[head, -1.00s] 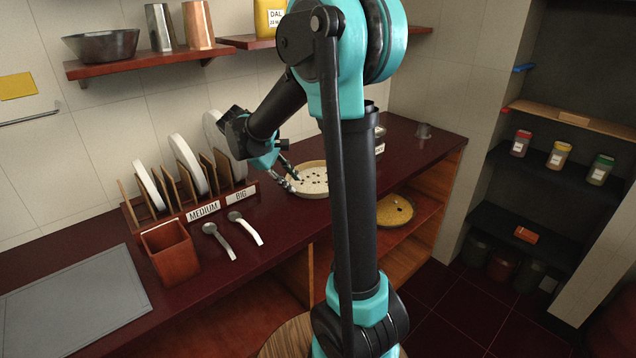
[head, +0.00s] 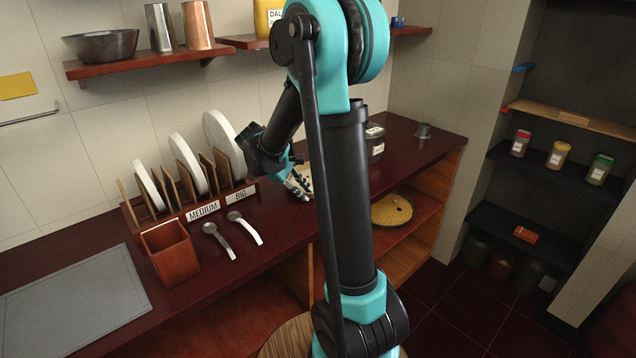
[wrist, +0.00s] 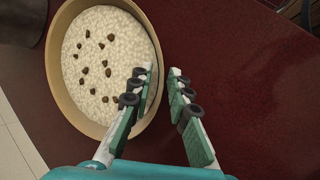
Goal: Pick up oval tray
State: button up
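The oval tray (wrist: 62,93) has a tan rim and holds white grains with several brown bits. It fills the left half of the wrist view. In the head view the tray (head: 304,174) sits on the dark red counter, mostly hidden behind my arm. My gripper (wrist: 161,76) is open with a narrow gap, its fingers on either side of the tray's right rim. The left finger is over the grains and the right finger is outside. I cannot tell whether they touch the rim. My gripper (head: 298,187) also shows in the head view.
A rack with white discs (head: 222,140) stands left of the gripper. A yellow-filled round dish (head: 391,210) is on the shelf below.

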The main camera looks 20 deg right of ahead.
grip_shut()
notch_tip(320, 180, up, 32)
dwell(1.7)
jog(key=shift+f, duration=0.1)
jog(key=shift+f, duration=1.15)
dwell(2.7)
jog(key=shift+r, duration=0.1)
